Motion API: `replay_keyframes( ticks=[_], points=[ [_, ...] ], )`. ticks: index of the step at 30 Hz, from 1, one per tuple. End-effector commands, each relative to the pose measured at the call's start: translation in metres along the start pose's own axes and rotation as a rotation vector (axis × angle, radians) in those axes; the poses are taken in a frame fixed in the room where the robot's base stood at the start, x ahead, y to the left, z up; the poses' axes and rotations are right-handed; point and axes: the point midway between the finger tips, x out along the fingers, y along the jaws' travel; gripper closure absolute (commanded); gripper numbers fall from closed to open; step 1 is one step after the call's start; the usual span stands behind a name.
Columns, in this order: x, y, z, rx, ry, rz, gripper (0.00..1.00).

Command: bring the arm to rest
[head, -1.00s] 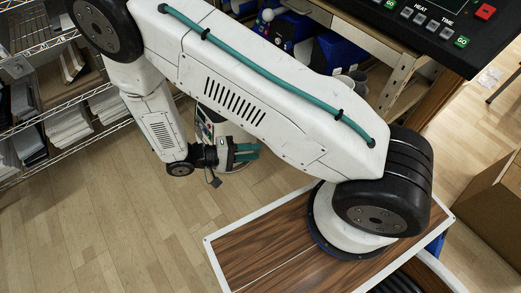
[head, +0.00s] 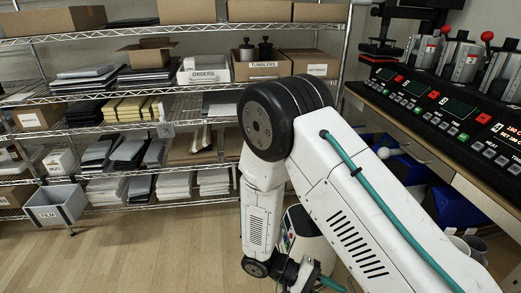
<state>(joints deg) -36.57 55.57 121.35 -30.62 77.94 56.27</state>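My white arm (head: 350,195) with a black elbow joint and a teal cable fills the lower right of the head view. It is folded, with the forearm hanging down from the elbow. My gripper (head: 328,284) shows only in part at the bottom edge, with a bit of teal finger. Its fingertips are cut off, so I cannot tell whether it is open or shut. I see nothing held in the visible part. A white and dark device (head: 308,240) stands behind the wrist, partly hidden by the arm.
Wire shelves (head: 150,92) with boxes and stacked goods stand along the back. A bench with a row of presses and control panels (head: 445,110) is at right, with blue bins (head: 405,168) below. A grey FILM bin (head: 55,205) is at lower left. The wooden floor (head: 150,250) is clear.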

Motion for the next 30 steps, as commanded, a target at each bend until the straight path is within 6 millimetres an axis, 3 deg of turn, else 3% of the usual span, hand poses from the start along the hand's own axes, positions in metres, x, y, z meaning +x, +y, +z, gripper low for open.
replay_keyframes(
  ticks=[8,15,30],
  points=[
    [-0.018,0.054,0.037,-0.169,-0.011,-0.243,0.68],
    [-0.027,0.114,0.076,-0.263,0.062,-0.510,0.68],
    [-0.016,0.211,0.162,-0.219,0.385,-0.947,0.68]
  ],
)
